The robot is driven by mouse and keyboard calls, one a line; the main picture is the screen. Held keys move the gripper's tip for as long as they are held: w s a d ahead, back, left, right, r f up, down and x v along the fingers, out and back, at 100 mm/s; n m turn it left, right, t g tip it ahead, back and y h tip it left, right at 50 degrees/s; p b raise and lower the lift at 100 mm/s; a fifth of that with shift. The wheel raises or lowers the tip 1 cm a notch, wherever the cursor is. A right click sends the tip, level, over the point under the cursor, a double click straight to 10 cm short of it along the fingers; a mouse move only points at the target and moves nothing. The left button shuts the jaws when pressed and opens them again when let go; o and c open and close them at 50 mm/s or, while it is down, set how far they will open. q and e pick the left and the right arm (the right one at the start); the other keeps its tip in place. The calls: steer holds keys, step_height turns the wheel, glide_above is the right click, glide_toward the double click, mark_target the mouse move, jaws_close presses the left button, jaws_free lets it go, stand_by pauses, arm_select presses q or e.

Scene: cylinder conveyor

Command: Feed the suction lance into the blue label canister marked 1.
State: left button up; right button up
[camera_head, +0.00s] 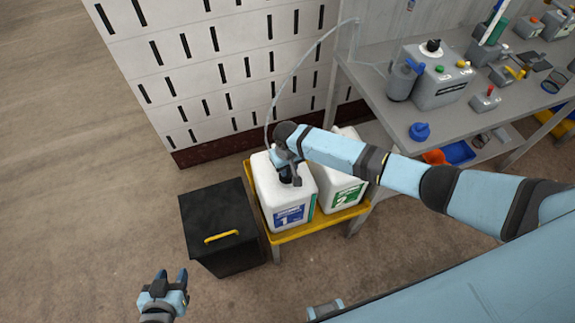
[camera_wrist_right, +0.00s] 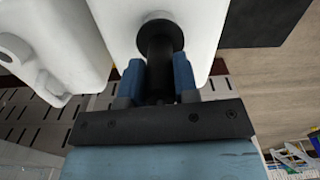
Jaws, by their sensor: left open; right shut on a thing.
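The canister with the blue label marked 1 (camera_head: 290,213) stands upright on the left of a yellow tray. My right gripper (camera_head: 287,168) is above its top and shut on the black suction lance (camera_wrist_right: 160,65). In the right wrist view the lance sits between the blue fingers (camera_wrist_right: 158,82) and meets a dark round neck on the white canister (camera_wrist_right: 118,22). How deep the lance reaches inside is hidden. A thin clear hose (camera_head: 290,75) arcs from the bench to the lance. My left gripper (camera_head: 171,278) is open and empty, low at the left.
A green-label canister marked 2 (camera_head: 346,196) stands close to the right, partly behind my right arm. The yellow tray (camera_head: 300,232) holds both. A black bin (camera_head: 215,215) with a yellow handle stands left. A grey bench (camera_head: 385,110) with a pump unit (camera_head: 440,88) is at right. Floor at left is clear.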

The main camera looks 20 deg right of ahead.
steer(key=shift+r+p, duration=0.1)
steer(key=shift+p, duration=0.25)
steer(key=shift+f, duration=0.2)
stand_by(0.7)
steer(key=o, duration=1.1)
steer(key=shift+c, duration=0.2)
